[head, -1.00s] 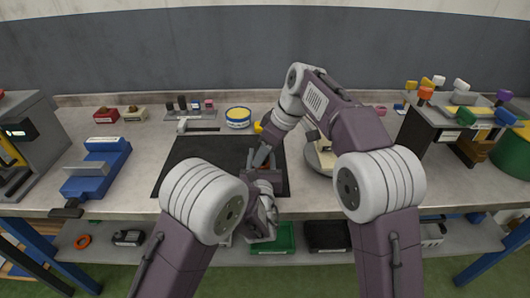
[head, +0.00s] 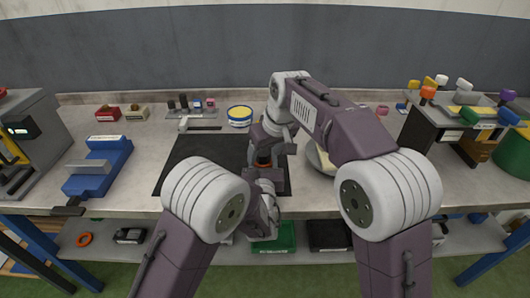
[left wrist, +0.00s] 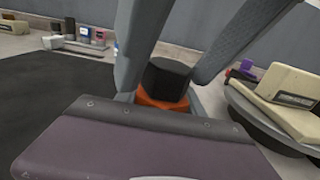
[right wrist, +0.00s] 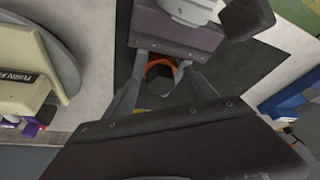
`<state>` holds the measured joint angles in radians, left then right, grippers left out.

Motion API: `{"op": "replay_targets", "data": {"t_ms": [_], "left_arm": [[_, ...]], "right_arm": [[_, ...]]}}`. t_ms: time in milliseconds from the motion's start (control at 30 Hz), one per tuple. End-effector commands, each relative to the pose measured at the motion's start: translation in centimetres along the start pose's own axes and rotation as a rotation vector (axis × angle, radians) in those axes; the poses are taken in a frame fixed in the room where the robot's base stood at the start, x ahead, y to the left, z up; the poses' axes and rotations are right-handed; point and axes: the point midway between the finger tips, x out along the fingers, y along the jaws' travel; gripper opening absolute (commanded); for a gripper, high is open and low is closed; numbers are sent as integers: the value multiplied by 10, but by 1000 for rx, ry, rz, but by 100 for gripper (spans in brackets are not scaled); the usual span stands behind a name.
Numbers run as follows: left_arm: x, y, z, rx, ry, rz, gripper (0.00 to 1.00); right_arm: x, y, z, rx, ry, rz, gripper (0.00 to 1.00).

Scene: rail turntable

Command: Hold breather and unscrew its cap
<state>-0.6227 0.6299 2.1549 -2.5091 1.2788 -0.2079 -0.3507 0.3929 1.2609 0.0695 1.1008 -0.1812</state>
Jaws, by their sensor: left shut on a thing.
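The breather has an orange body (left wrist: 160,101) and a black cap (left wrist: 167,78) on top. It stands upright over the dark mat, and in the head view only a bit of its orange (head: 263,162) shows between my grippers. My left gripper (left wrist: 162,104) is shut on the orange body. My right gripper (right wrist: 161,68) points down from above, its fingers on either side of the black cap with gaps showing, so it looks open. In the right wrist view the cap (right wrist: 159,71) sits between these fingers.
The black mat (head: 185,165) lies under my arms. A blue vise-like device (head: 98,168) stands left. A yellow-topped round tin (head: 240,114) and small parts on a rack (head: 190,108) are behind. A round plate with a cream block (right wrist: 35,60) is close to my right gripper.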

Motion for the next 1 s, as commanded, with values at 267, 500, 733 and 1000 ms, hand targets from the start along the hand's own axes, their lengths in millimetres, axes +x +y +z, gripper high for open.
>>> {"op": "replay_targets", "data": {"t_ms": [267,500,733,1000], "left_arm": [[0,0,0,0,-1,1,0],[0,1,0,0,-1,2,0],[0,1,0,-1,-1,3,0],[0,1,0,-1,0,4,0]], "right_arm": [[0,0,0,-1,1,1,0],[1,6,-1,-254,0,-105,0],[1,8,-2,-483,1,-198,0],[1,8,-2,-508,0,-206,0]]}}
